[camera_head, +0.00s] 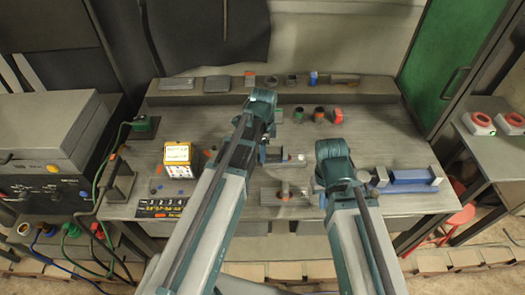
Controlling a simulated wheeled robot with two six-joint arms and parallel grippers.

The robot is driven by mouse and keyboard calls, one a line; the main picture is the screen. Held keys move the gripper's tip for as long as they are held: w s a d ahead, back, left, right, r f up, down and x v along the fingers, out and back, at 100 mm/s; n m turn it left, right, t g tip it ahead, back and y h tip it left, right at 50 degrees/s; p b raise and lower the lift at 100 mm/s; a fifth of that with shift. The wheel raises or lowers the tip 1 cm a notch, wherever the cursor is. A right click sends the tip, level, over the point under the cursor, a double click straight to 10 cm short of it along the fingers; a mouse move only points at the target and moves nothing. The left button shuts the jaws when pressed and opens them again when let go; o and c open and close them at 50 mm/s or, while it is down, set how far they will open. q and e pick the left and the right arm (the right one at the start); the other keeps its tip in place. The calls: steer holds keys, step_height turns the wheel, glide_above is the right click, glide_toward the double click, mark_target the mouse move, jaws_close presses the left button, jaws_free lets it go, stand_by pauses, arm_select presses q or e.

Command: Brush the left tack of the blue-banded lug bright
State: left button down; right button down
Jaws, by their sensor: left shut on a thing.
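My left gripper (268,134) is over the middle of the bench, at the end of the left arm. Its fingers are mostly hidden by the wrist, and I cannot make out what they hold. My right gripper (327,192) is lower and to the right, and its fingers are hidden behind its own arm. Between the arms stands a grey metal piece (285,187) with a pale round-ended part (300,159) above it. A small blue patch shows beside the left wrist. I cannot tell which part is the blue-banded lug, and no tack can be made out.
The bench (230,112) has a back shelf with small parts. Several red and green pieces (319,113) stand behind the arms. A blue fixture (410,187) is at right, a lit box (177,157) and numbered card (163,207) at left. A welding machine (45,185) stands far left.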

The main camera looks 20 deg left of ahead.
arm_select(q)
steer(key=shift+f, duration=0.25)
arm_select(e)
steer(key=shift+f, duration=0.25)
arm_select(q)
steer(key=shift+s, duration=0.1)
steer(key=shift+s+d+r, duration=0.1)
steer(key=shift+s+d, duration=0.05)
steer(key=shift+s, duration=0.35)
arm_select(e)
steer(key=shift+r, duration=0.15)
arm_select(q)
steer(key=shift+w, duration=0.15)
steer(key=shift+w+a, duration=0.15)
steer(key=shift+w, duration=0.4)
steer(key=shift+w+a, duration=0.15)
steer(key=shift+w, duration=0.4)
steer(key=shift+s, duration=0.2)
